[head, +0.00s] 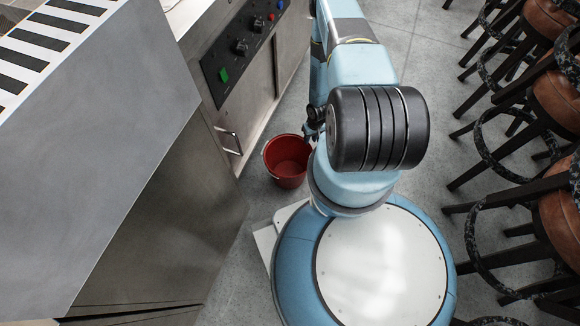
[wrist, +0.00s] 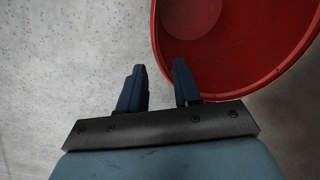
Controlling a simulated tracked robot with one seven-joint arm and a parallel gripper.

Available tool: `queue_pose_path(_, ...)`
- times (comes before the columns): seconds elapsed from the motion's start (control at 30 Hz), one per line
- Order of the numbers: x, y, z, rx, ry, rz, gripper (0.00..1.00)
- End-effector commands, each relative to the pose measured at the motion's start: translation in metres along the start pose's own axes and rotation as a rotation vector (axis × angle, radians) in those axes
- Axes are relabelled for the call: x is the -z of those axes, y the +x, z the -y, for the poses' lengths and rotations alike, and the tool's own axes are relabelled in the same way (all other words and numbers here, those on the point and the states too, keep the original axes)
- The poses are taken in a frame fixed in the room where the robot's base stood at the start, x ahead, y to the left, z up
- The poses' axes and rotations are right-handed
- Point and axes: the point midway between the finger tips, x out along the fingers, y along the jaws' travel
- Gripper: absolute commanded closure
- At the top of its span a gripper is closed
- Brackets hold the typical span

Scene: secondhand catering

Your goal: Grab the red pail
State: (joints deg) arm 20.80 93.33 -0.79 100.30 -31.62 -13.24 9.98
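The red pail (head: 287,165) stands upright and open on the grey floor in the head view, beside the steel counter and just left of my arm. Part of its right side is hidden by my arm. In the wrist view the pail (wrist: 240,48) fills the upper right, and I look into its empty inside. My gripper (wrist: 157,80) is open, with its two dark blue fingers apart and nothing between them. The right fingertip appears at the pail's near left rim; I cannot tell whether it touches. The left finger is over bare floor.
Steel catering units (head: 160,215) with a control panel (head: 240,50) line the left side, close to the pail. A small handle (head: 230,140) juts from the counter front. Several stools (head: 545,95) with brown seats stand along the right. Floor between my arm and the stools is clear.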

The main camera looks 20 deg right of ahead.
Motion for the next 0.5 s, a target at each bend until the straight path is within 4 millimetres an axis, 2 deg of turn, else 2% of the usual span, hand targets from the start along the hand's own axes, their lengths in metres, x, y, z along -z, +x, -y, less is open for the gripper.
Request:
queue_pose_path(0.27,-0.001,0.015,0.001,0.000,0.000,0.001,0.67)
queue_pose_path(0.5,-0.001,0.044,0.003,0.000,0.000,0.001,0.67)
